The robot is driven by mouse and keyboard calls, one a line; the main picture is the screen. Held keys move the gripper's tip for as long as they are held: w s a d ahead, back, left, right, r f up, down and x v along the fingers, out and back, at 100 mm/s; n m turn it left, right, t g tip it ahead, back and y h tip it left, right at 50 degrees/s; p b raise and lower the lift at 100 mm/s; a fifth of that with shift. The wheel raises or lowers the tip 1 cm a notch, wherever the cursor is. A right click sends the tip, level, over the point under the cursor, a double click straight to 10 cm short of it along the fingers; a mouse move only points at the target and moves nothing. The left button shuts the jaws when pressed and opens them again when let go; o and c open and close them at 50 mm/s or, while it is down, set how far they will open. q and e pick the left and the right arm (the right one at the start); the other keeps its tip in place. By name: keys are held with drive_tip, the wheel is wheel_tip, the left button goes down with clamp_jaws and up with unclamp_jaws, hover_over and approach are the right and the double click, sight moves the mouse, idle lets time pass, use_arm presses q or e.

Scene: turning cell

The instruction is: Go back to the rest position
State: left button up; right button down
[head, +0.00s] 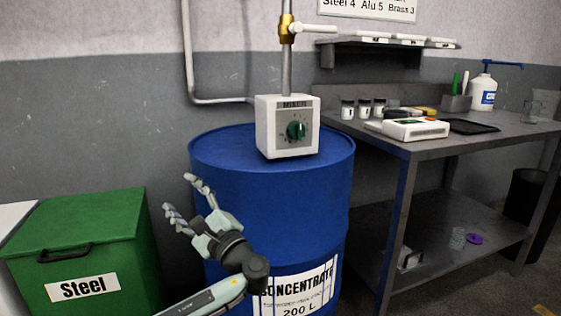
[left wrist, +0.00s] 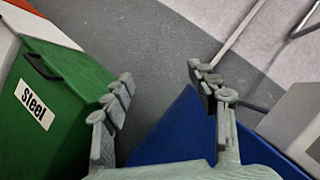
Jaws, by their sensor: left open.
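My left gripper (head: 190,205) is open and empty in the head view. It is in front of the left side of the blue concentrate drum (head: 275,215), to the right of the green steel box. In the left wrist view its two fingers (left wrist: 165,100) stand wide apart with nothing between them. The green box (left wrist: 62,95) is left of the fingers there, and the blue drum (left wrist: 185,135) is behind and right of them. My right gripper is in neither view.
The green box (head: 85,245) stands at the left. Grey wall is behind.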

use_arm(q)
drive_tip(key=s+a+r+g+y, duration=0.1)
drive_tip(key=a+y, duration=0.2)
drive_tip(key=a, duration=1.1)
drive_tip(key=s+a+f+n+g+h, duration=0.15)
drive_tip(key=s+f+h, duration=0.25)
drive_tip(key=f, duration=0.7)
drive_tip(key=s+f+n+g+h, duration=0.35)
drive_tip(key=s+f, duration=0.55)
drive_tip(key=f, duration=0.3)
drive_tip(key=s+f+n+g+h, duration=0.2)
drive_tip(key=s+f+n+h, duration=0.1)
drive_tip(key=s, duration=0.8)
drive_tip(key=s+f+n+g+h, duration=0.2)
drive_tip(key=s+f+n+h, duration=0.2)
drive_tip(key=s, duration=0.6)
drive_tip(key=s+d+f+n+g+h, duration=0.1)
drive_tip(key=s+d+f+n+h, duration=0.15)
drive_tip(key=d, duration=0.75)
drive_tip(key=d+p+x, duration=0.1)
drive_tip(key=p+x, duration=0.2)
drive_tip(key=x, duration=0.6)
drive_tip(key=shift+s+a+g+p, duration=0.2)
drive_tip(key=shift+s+g+p, duration=0.05)
drive_tip(key=shift+g+p, duration=0.05)
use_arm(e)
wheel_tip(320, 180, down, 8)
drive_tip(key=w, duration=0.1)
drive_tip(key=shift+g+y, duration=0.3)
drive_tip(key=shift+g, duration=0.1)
